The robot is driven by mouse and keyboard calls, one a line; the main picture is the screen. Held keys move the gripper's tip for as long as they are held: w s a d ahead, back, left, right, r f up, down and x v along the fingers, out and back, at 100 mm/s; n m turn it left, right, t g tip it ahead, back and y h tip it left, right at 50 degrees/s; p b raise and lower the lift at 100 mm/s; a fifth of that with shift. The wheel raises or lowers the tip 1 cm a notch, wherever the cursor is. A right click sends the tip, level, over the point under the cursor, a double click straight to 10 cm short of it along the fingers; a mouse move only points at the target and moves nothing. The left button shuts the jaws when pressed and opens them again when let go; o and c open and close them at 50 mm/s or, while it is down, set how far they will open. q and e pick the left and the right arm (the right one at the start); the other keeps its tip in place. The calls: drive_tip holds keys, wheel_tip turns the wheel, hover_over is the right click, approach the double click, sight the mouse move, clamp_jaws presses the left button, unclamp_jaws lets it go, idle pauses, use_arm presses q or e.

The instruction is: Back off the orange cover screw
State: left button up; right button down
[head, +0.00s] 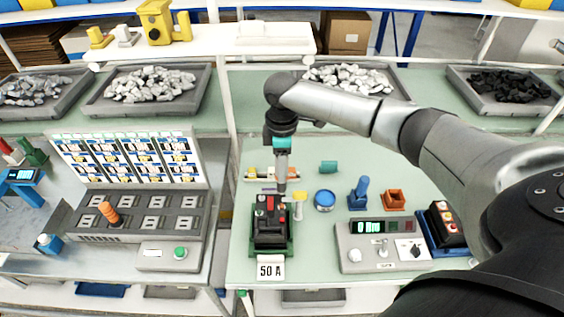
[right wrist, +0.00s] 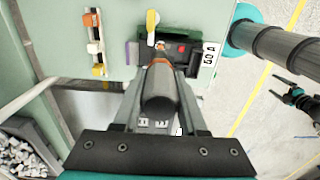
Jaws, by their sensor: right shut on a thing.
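The black breaker (head: 272,222) sits in a green holder on the right bench, with a white "50 A" label (head: 270,268) in front. My right gripper (head: 282,160) points down above the breaker's back part. It is shut on a grey cylindrical driver (right wrist: 160,95), whose lower end meets the breaker. A small orange part, apparently the cover screw (right wrist: 161,62), shows at the driver's tip in the right wrist view. The driver hides most of it, so its seating is unclear. What looks like my left gripper (right wrist: 290,98) shows small at the right wrist view's edge, its jaws unclear.
A yellow-topped post (head: 299,203) stands close right of the breaker. A blue round dish (head: 324,200), a blue stamp-like piece (head: 359,192), an orange block (head: 392,200) and a test meter (head: 380,245) stand further right. A small-parts rack (head: 270,173) lies behind.

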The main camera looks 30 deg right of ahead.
sight(282, 187)
drive_tip(key=shift+f+b, duration=1.25)
drive_tip(key=shift+f, duration=1.95)
drive_tip(key=shift+p, duration=0.75)
drive_tip(key=shift+f+b, duration=0.35)
drive_tip(key=shift+f, duration=0.3)
drive_tip(key=shift+s+a, duration=0.1)
drive_tip(key=shift+s, duration=0.05)
idle(0.5)
drive_tip(key=shift+r+p, duration=1.15)
drive_tip(key=shift+p, duration=0.3)
drive_tip(key=shift+r+p, duration=0.4)
drive_tip(key=shift+r, duration=1.5)
